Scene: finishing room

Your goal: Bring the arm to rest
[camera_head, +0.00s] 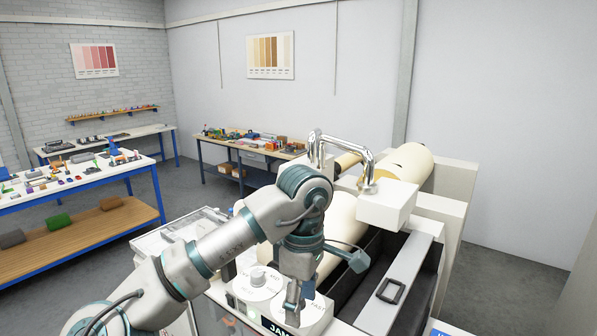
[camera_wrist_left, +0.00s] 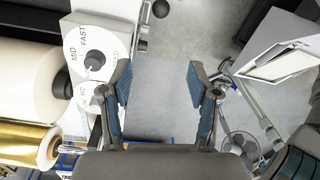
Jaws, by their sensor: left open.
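My left arm (camera_head: 226,246) reaches in from the lower left over a machine with cream rollers. Its gripper (camera_head: 325,283) hangs in front of the rollers, close to a white speed dial (camera_head: 257,282). In the left wrist view the gripper (camera_wrist_left: 158,85) is open, its two dark fingers wide apart with nothing between them. A dial with a dark knob (camera_wrist_left: 94,61) lies left of the fingers there, apart from them. The arm partly hides the machine's front. My right gripper is not in view.
A chrome handle (camera_head: 345,141) and white end block (camera_head: 387,205) stand right of the arm. A cream roller (camera_wrist_left: 25,82) and gold roll (camera_wrist_left: 22,144) lie left in the wrist view. Workbenches (camera_head: 78,187) stand farther back; grey floor (camera_head: 197,180) lies between.

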